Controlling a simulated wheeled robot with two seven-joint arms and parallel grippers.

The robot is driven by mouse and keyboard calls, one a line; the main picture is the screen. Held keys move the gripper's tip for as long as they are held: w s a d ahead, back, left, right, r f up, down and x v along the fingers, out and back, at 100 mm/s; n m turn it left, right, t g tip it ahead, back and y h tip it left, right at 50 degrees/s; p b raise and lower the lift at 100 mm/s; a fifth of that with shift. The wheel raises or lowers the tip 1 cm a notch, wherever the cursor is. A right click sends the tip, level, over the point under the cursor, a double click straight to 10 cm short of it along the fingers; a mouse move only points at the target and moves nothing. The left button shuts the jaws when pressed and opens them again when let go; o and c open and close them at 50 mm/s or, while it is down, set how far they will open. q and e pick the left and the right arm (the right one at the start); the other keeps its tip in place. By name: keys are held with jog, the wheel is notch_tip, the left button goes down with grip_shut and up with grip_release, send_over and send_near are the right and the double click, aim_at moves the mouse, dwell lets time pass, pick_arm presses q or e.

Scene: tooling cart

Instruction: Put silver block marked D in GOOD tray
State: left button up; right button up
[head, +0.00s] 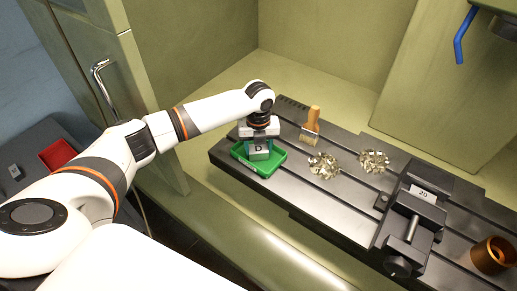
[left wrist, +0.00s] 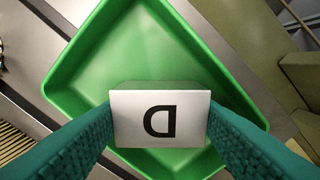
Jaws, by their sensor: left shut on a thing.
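The silver block marked D (head: 258,149) is held over the green tray (head: 273,169) on the slotted machine table. In the left wrist view the block (left wrist: 160,118) sits between the two teal fingers of my left gripper (left wrist: 158,130), with its D face toward the camera. The left gripper (head: 259,146) is shut on it. The green tray (left wrist: 85,85) lies below the block and looks empty where it shows. Whether the block touches the tray floor I cannot tell. No GOOD label is readable. My right gripper is not in view.
A brush with a wooden handle (head: 313,118) stands right of the tray. Two piles of metal chips (head: 324,166) lie on the table. A vise marked 20 (head: 413,215) and a brown ring (head: 493,256) are farther right. A red tray (head: 57,154) is on the cart at left.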

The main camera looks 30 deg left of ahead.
aim_at(258, 148)
pick_arm(q)
jog(key=o, duration=1.1)
jog(key=shift+f, duration=0.1)
jog(key=shift+r, duration=0.35)
notch_tip(258, 148, up, 12)
jog(key=p, duration=1)
jog(key=shift+f, duration=0.15)
